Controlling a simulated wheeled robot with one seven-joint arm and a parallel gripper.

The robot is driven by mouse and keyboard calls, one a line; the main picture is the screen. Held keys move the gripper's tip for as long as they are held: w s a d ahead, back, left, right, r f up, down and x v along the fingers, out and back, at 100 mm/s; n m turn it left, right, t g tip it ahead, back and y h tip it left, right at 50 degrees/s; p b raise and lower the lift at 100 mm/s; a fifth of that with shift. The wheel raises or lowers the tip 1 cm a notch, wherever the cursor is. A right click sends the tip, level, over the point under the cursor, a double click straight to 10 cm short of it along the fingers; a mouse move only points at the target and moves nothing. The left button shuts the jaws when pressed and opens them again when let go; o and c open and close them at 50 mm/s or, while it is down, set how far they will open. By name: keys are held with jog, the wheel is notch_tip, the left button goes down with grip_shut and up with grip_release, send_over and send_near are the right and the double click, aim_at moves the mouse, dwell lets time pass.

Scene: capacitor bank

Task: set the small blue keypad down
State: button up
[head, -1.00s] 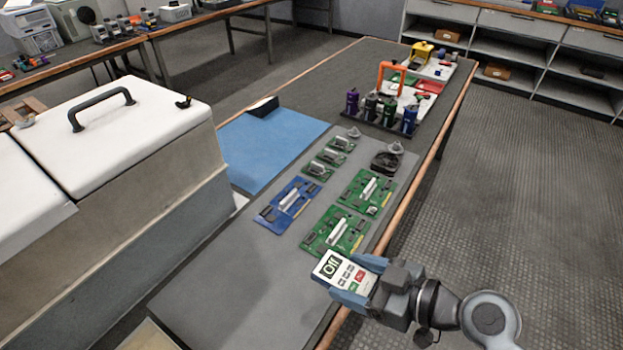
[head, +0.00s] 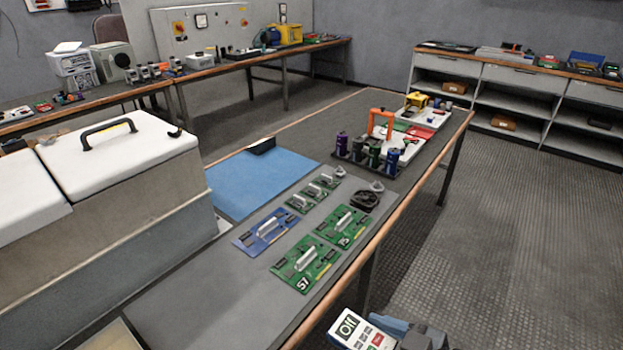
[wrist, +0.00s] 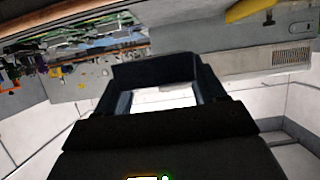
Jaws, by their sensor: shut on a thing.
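The small keypad (head: 357,331) has a white face with a dark display reading "Off", dark keys and a red key, with blue showing at its sides. It is at the bottom edge of the head view, partly cut off. My gripper (head: 372,335) is shut on it and holds it in the air, off the bench's right front edge. In the wrist view my dark gripper (wrist: 160,100) fills the middle, and a lit sliver of display shows at the bottom edge.
The grey bench (head: 205,300) has bare room at its near end. A blue board (head: 268,231), green boards (head: 306,263) and smaller boards lie on it. A blue mat (head: 262,182) and a cylinder rack (head: 368,155) are farther back. A large white-lidded box (head: 120,160) stands left.

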jog(key=shift+s+d+f, duration=0.15)
jog(key=shift+d, duration=0.3)
jog(key=shift+w+d+f+m+h, duration=0.1)
jog(key=shift+w+f+m+h, duration=0.15)
jog(key=shift+f+m+h, duration=0.05)
jog(key=w+d+f+m+t+h, duration=0.3)
jog(key=d+f+m+t+h, duration=0.2)
jog(key=d+f+m+h, duration=0.4)
jog(key=shift+d+f+m+h, duration=0.45)
jog(key=shift+d+h, duration=0.15)
jog(key=shift+d, duration=0.3)
